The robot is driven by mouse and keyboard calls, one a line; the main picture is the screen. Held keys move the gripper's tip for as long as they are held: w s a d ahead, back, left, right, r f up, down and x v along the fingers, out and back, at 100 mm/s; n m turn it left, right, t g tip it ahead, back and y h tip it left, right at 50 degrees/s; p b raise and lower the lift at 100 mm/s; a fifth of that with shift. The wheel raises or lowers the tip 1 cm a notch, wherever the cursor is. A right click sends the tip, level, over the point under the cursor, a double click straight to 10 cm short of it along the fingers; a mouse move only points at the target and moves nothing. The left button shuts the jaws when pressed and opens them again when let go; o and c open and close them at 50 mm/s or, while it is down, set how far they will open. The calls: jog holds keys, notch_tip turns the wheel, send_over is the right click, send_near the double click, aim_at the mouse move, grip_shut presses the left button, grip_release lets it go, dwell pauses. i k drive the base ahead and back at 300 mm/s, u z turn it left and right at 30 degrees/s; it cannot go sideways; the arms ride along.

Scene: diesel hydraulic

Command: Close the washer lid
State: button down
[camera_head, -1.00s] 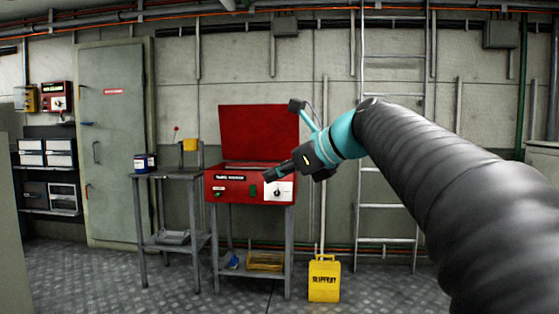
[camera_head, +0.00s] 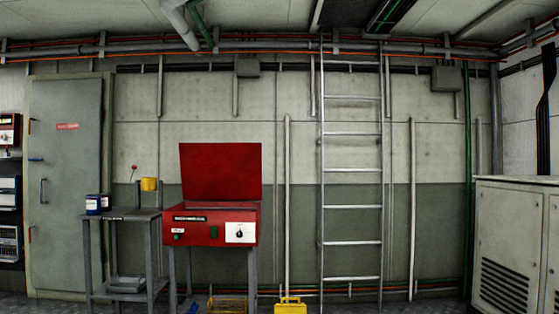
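The red parts washer (camera_head: 208,233) stands on grey legs left of centre, with a label, a green button and a white dial panel on its front. Its red lid (camera_head: 221,171) is open and stands upright, leaning slightly back, at the rear of the box. My gripper and arm are not in view now, so whether the gripper is open or shut is hidden.
A grey side table (camera_head: 122,214) with tins and a yellow item stands left of the washer. A yellow container (camera_head: 290,306) is on the floor to its right. A ladder (camera_head: 352,180) is on the wall. A pale cabinet (camera_head: 510,240) stands at right.

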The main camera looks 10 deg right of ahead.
aim_at(210, 171)
jog(key=z, duration=0.95)
jog(key=i, duration=5.5)
jog(key=u, duration=2.95)
jog(key=i, duration=0.55)
jog(key=u, duration=0.05)
